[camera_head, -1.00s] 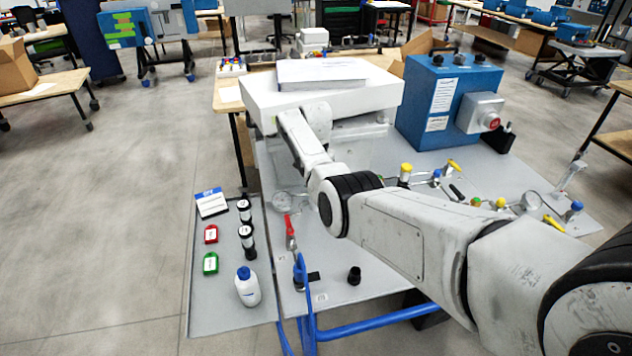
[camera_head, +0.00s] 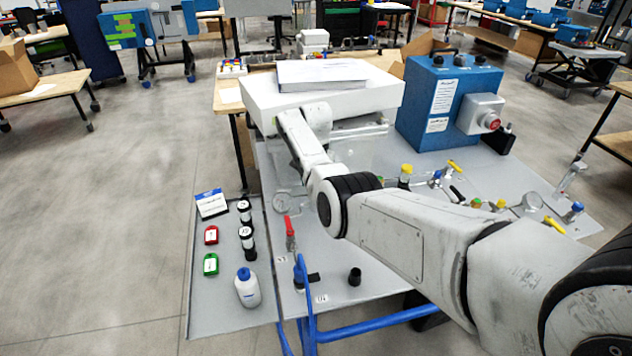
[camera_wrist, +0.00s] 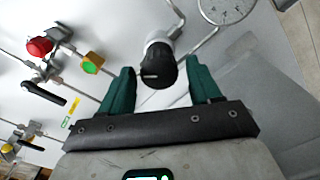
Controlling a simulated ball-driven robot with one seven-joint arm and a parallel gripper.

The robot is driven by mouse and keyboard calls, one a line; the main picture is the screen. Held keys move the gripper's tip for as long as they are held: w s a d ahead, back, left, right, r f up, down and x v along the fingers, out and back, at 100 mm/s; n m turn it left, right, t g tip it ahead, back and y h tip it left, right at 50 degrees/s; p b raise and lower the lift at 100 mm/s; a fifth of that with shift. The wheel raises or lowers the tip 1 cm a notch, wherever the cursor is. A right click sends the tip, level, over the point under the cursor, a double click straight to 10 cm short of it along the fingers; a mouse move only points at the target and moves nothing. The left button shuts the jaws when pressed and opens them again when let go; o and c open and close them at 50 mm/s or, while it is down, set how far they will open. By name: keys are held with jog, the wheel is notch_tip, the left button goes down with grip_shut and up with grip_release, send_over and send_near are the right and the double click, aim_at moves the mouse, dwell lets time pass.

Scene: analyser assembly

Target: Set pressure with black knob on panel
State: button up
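In the wrist view a black knob (camera_wrist: 160,66) with a light mark sits on a silver-and-white fitting on the grey panel (camera_wrist: 60,15). My gripper (camera_wrist: 162,76) has two dark green fingers, one on each side of the knob. They are apart, with a visible gap between each finger and the knob, so it is open. A round pressure gauge (camera_wrist: 226,8) shows at the top, cut by the frame edge; its reading is too small to tell. In the head view my arm hides the gripper and this knob.
A red knob (camera_wrist: 40,46) and a green-faced yellow fitting (camera_wrist: 92,63) stand left of the fingers, with thin pipes. In the head view, a blue box (camera_head: 448,100), a red-handled valve (camera_head: 289,226) and a white bottle (camera_head: 247,287) surround my arm.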

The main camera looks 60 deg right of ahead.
jog(key=shift+o, duration=0.4)
notch_tip(320, 180, up, 11)
jog(key=shift+f+b, duration=0.15)
jog(key=shift+b, duration=0.2)
dwell(0.6)
